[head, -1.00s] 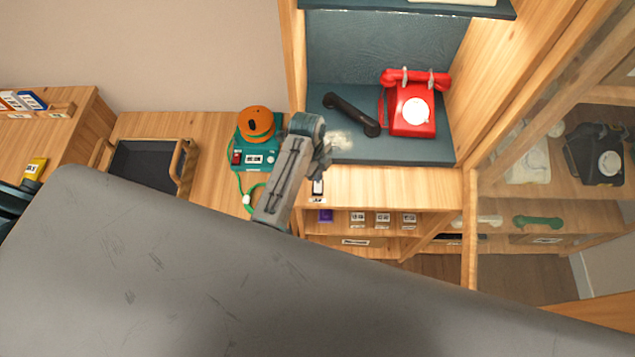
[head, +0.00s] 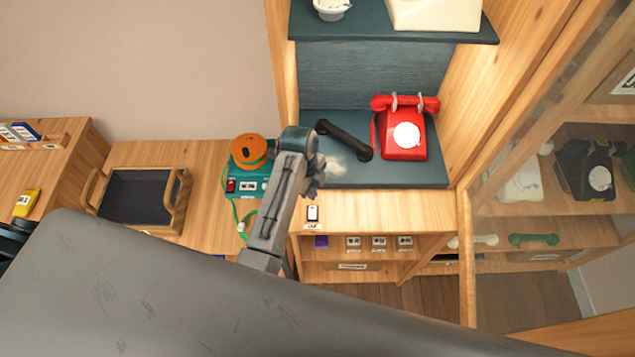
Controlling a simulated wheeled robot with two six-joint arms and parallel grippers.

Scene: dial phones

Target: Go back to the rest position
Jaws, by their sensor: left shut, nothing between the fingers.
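My left gripper (head: 318,178) is at the end of my grey arm, in front of the middle cabinet shelf. It is shut and holds nothing; its fingertips are small and hard to make out. A red dial phone (head: 405,138) with its handset on top stands on the dark teal shelf (head: 415,178), to the right of the gripper. A black handset (head: 344,139) lies on the same shelf, just behind the gripper and apart from the phone. My right gripper is not in view.
An orange round device on a teal base (head: 249,186) stands left of my arm, with a green cord. A dark tray (head: 140,196) is further left. An upper shelf (head: 400,34) holds a cream object. A glass door (head: 545,175) is at right. My grey body fills the lower left.

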